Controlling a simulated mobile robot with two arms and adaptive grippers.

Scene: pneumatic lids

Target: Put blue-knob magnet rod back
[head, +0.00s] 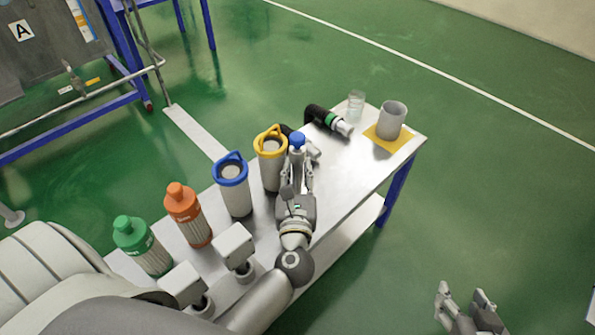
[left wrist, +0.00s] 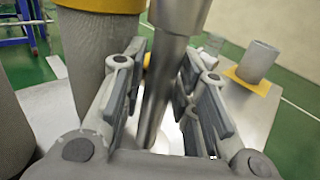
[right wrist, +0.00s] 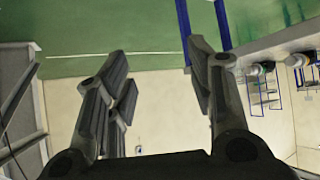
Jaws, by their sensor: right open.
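The blue-knob magnet rod has its blue knob (head: 297,139) just above my left gripper (head: 297,172) in the head view. Beside the rod, to the left, stands a canister with a yellow lid (head: 270,137), also in the left wrist view (left wrist: 98,60). A canister with a blue lid (head: 232,172) stands further left. My right gripper (head: 468,305) is open and empty, off the table's right side.
On the metal table (head: 345,180) stand orange-capped (head: 187,215) and green-capped (head: 140,245) bottles. At the far end are a dark bottle with a green band (head: 325,119) lying down, a clear glass (head: 356,105) and a grey cup (head: 391,121) on a yellow mat (head: 378,140).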

